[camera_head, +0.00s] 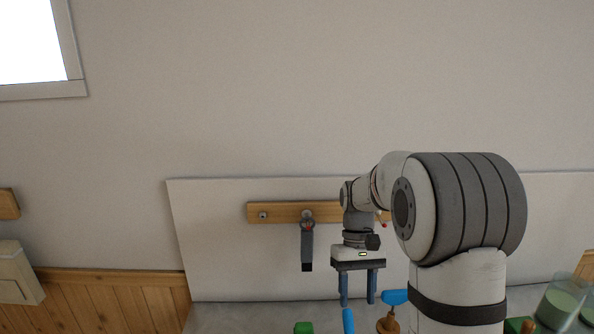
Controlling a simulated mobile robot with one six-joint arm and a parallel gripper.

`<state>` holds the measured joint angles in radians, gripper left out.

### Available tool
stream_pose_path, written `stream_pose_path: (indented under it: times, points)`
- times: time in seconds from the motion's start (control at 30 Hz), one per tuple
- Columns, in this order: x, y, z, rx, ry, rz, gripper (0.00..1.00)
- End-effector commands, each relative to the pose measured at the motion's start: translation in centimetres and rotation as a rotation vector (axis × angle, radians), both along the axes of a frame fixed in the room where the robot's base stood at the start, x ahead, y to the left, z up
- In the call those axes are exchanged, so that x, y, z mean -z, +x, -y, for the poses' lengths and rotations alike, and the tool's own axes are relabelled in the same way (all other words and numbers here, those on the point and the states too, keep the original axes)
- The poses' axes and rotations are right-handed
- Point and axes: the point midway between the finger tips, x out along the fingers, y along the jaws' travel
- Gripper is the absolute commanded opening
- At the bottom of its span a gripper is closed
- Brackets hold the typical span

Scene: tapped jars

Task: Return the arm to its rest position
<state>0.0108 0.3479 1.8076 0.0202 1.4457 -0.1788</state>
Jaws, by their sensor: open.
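My gripper (358,303) points down near the middle of the view, in front of a white back panel. Its two blue-grey fingers are apart, with nothing between them that I can see. My arm (463,210) rises at the right and bends over to the left, and its large grey joint covers part of the panel. The gripper hangs above the grey worktop, close to a blue-topped wooden object; I cannot tell whether the fingertips touch anything.
A wooden rail (275,212) on the white panel (220,245) holds a hanging dark tool (307,250). Below are a blue-topped object (394,297), a blue rod (348,321), a green block (303,328) and, at right, a glass jar with green contents (560,305). The space above the panel is clear.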

Motion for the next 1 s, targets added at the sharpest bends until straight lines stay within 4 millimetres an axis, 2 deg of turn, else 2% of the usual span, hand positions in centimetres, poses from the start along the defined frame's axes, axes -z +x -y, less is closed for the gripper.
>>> stream_pose_path:
  times: [0.03, 0.2, 0.43, 0.8, 1.0]
  points:
    - [-1.0, -0.9, 0.0, 0.006, -0.004, 0.040, 0.47]
    - [-3.2, -3.8, 0.0, 0.032, -0.021, 0.170, 0.47]
    - [-5.3, -8.0, 0.0, 0.069, -0.037, 0.346, 0.47]
    - [-6.1, -14.6, 0.0, 0.134, -0.045, 0.623, 0.47]
    - [-5.8, -16.7, 0.0, 0.157, -0.043, 0.719, 0.47]
